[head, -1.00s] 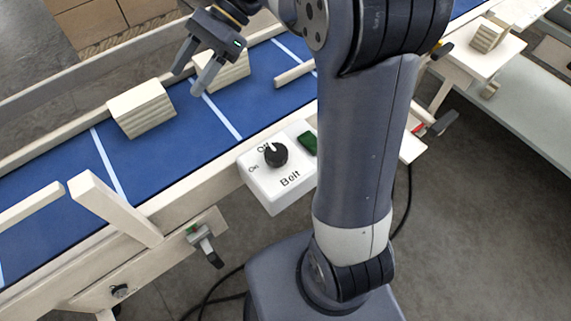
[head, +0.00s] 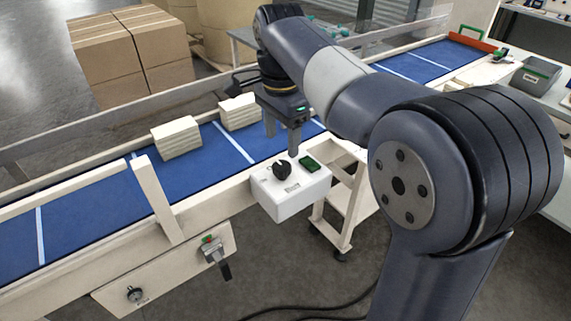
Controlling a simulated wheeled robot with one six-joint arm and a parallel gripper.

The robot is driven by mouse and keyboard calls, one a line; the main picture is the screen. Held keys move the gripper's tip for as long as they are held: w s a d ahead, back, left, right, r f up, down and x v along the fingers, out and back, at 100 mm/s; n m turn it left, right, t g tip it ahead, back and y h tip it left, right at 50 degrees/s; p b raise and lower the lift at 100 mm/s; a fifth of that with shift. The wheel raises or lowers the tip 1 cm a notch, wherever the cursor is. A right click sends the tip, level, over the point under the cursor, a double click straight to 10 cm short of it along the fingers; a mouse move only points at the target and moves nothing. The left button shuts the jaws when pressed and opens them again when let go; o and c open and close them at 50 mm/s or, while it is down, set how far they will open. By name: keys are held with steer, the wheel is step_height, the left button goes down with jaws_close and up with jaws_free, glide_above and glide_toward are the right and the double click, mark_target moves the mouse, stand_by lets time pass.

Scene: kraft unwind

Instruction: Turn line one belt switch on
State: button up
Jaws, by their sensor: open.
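The belt switch is a black rotary knob (head: 282,170) on top of a white box (head: 290,200) at the near side of the blue conveyor belt (head: 228,152). The box's lettering is too small to read now; the knob's exact setting is hard to tell. My gripper (head: 282,143) is open and empty, pointing down just behind and above the box, apart from the knob as far as I can see. My arm reaches in from the right.
Two pale stacked blocks, one (head: 177,138) left and one (head: 239,112) further right, rest on the belt. A wooden post (head: 155,200) stands at the belt's near edge. A lever (head: 215,254) hangs on the front panel. Cardboard boxes (head: 125,55) stand behind.

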mark_target(282, 166)
step_height(282, 166, down, 7)
steer(key=shift+r, duration=0.1)
steer(key=shift+c, duration=0.6)
steer(key=c, duration=0.8)
steer(key=shift+c, duration=0.2)
